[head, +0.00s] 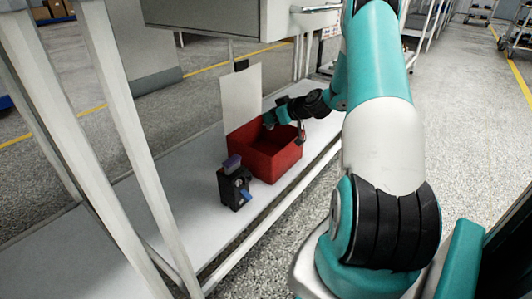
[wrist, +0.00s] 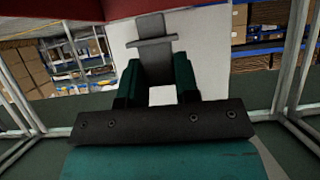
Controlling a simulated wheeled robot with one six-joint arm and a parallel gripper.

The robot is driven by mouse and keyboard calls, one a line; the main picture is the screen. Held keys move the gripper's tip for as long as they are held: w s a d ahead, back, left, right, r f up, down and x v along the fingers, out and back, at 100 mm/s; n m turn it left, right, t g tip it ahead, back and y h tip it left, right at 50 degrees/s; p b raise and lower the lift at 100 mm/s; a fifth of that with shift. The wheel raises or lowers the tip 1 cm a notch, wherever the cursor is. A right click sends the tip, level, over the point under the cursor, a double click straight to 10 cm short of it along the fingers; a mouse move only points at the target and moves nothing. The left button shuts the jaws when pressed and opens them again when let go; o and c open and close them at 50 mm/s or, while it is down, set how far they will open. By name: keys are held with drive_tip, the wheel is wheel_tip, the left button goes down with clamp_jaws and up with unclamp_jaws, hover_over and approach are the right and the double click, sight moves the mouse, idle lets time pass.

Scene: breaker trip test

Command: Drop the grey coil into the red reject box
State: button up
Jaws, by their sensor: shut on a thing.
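The red reject box (head: 277,163) stands open-topped on the white bench shelf in the head view. My gripper (head: 268,121) is at the box's back left part, at about the height of its rim; I cannot tell how far it is inside. In the wrist view, my gripper's teal fingers (wrist: 158,78) are shut on a grey piece with a crossbar (wrist: 152,42), which looks like the grey coil. The coil is not clearly visible in the head view. A dark red surface (wrist: 45,20), likely the box, shows along the top of the wrist view.
A white upright panel (head: 240,97) stands just behind the box. A black breaker-like device (head: 235,187) with a blue lever stands on the shelf in front of the box. White frame posts (head: 125,115) rise at left. The shelf (head: 150,215) is bare at front left.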

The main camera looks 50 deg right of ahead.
sight(273, 125)
drive_tip(key=shift+d+f+b, duration=0.1)
drive_tip(key=shift+f+b, duration=0.9)
drive_tip(key=shift+f, duration=0.9)
drive_tip(key=o, duration=1)
drive_tip(key=shift+s, duration=0.1)
drive_tip(key=shift+r, duration=0.1)
drive_tip(key=p+v, duration=0.7)
drive_tip(key=v, duration=1)
drive_tip(key=shift+s, duration=0.2)
